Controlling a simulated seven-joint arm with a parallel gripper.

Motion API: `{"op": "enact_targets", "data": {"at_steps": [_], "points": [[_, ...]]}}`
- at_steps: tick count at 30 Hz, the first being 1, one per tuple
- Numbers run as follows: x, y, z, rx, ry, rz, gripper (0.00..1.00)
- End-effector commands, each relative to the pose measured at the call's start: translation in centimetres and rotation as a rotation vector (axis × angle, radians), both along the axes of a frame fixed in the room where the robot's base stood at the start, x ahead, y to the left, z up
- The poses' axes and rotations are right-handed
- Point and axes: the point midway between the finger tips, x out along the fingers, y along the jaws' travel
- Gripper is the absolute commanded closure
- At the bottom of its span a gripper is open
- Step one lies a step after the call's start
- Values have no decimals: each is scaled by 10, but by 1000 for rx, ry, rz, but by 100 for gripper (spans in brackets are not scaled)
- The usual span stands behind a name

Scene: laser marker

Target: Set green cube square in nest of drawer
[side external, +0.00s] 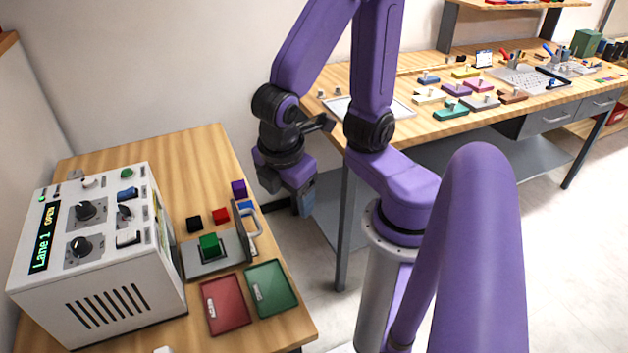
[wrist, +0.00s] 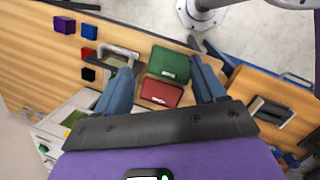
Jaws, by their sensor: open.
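In the side view the green cube (side external: 209,243) sits on the dark nest area of the grey drawer (side external: 212,265), which is pulled out from the white marking machine (side external: 95,255). I cannot tell whether the cube is square in the nest. The drawer's upright front carries a pale handle (side external: 253,233), also seen in the wrist view (wrist: 122,50). My gripper (side external: 303,203) is open and empty, above and to the right of the drawer, apart from the cube. In the wrist view its fingers (wrist: 160,68) are spread; the cube is not clearly visible there.
Black (side external: 194,224), red (side external: 220,215), blue (side external: 246,207) and purple (side external: 238,189) cubes lie behind the drawer. A red tray (side external: 225,303) and a green tray (side external: 270,288) lie in front. The machine's display (side external: 45,237) reads "Lane 1 OPEN". A cluttered workbench stands at the back right.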

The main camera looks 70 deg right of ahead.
Motion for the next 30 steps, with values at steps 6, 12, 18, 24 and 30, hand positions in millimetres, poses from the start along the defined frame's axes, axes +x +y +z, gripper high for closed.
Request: {"op": "enact_targets", "data": {"at_steps": [6,12,18,24,30], "points": [[-33,-12,22,214,17,-120,30],[-42,-14,27,267,25,-148,30],[-42,-14,26,266,24,-148,30],[-41,-14,26,265,25,-148,30],[-41,-14,26,265,24,-148,30]]}}
